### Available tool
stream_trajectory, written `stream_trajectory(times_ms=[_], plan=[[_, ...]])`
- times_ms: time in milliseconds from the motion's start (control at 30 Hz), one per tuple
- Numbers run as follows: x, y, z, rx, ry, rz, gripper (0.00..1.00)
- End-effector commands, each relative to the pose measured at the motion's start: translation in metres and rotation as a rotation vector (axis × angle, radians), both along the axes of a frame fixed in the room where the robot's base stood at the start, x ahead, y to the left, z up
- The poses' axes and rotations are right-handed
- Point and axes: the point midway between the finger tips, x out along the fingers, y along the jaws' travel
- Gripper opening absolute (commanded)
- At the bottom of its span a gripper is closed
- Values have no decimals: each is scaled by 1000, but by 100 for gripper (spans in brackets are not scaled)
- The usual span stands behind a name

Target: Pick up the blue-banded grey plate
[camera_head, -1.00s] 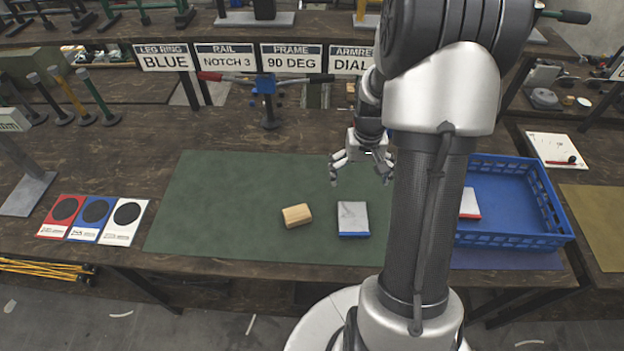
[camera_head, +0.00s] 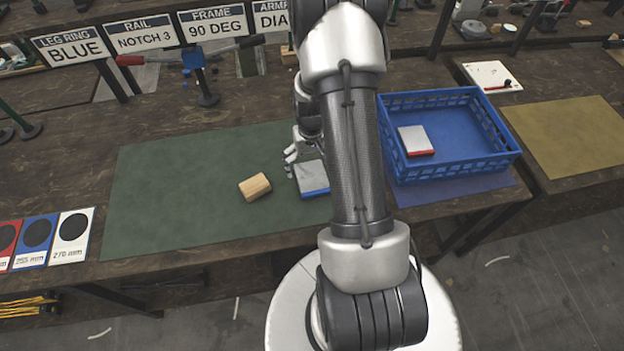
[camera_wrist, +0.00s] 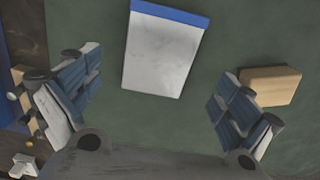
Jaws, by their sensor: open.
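The blue-banded grey plate (camera_head: 312,178) lies flat on the green mat (camera_head: 170,185), partly hidden behind my arm in the head view. In the wrist view the plate (camera_wrist: 163,52) is whole, with its blue band along the far edge at the top. My gripper (camera_head: 291,160) is at the plate's far side in the head view, partly covered by my arm. In the wrist view my gripper (camera_wrist: 158,100) is open and empty. Its fingers stand apart, one to each side of the plate's near end, and do not touch it.
A wooden block (camera_head: 255,187) lies left of the plate, and the block (camera_wrist: 270,85) shows close by the right finger in the wrist view. A blue crate (camera_head: 450,172) holding a red-banded plate (camera_head: 415,141) stands to the right. Signs line the back.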

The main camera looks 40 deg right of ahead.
Motion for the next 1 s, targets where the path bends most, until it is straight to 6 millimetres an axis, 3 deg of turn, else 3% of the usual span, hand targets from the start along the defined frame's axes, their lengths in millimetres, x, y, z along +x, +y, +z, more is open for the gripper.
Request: stream_trajectory(times_ms=[300,567,1000], plan=[[-4,0,-46,1,3,0,98],[-3,0,-48,0,1,0,98],[-3,0,-48,0,1,0,69]])
